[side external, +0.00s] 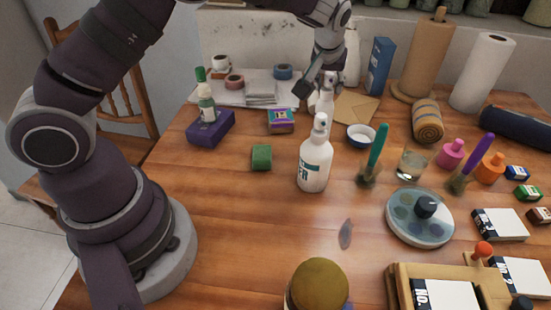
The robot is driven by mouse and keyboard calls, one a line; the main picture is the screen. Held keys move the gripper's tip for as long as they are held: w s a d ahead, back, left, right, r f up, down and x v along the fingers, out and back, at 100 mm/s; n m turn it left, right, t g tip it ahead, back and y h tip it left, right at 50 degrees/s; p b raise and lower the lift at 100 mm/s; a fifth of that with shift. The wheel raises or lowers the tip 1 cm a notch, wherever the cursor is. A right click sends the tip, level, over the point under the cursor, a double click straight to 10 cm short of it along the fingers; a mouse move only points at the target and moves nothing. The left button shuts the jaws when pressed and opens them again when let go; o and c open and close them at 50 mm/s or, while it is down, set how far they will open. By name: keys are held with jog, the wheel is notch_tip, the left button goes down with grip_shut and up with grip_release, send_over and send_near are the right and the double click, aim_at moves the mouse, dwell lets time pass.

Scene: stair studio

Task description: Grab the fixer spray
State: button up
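Two white spray bottles stand upright on the table. The front bottle (314,168) has a dark teal label ending in "ER"; the rest of the word is turned out of view. The rear bottle (326,102) stands behind it, partly covered by the front one, and its label cannot be read. I cannot tell which is the fixer spray. My gripper (318,86) points down at the top of the rear bottle. One dark finger is spread out to the left, apart from the bottle; the other finger is hard to make out. Contact with the bottle cannot be told.
A green block (261,157) and a purple box (211,128) lie to the left. A white bowl (361,135), a glass (411,164) and a round palette (420,216) stand to the right. A yellow-lidded jar (318,285) is in front. The left front table is clear.

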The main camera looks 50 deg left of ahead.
grip_shut()
jog(key=shift+r, duration=0.1)
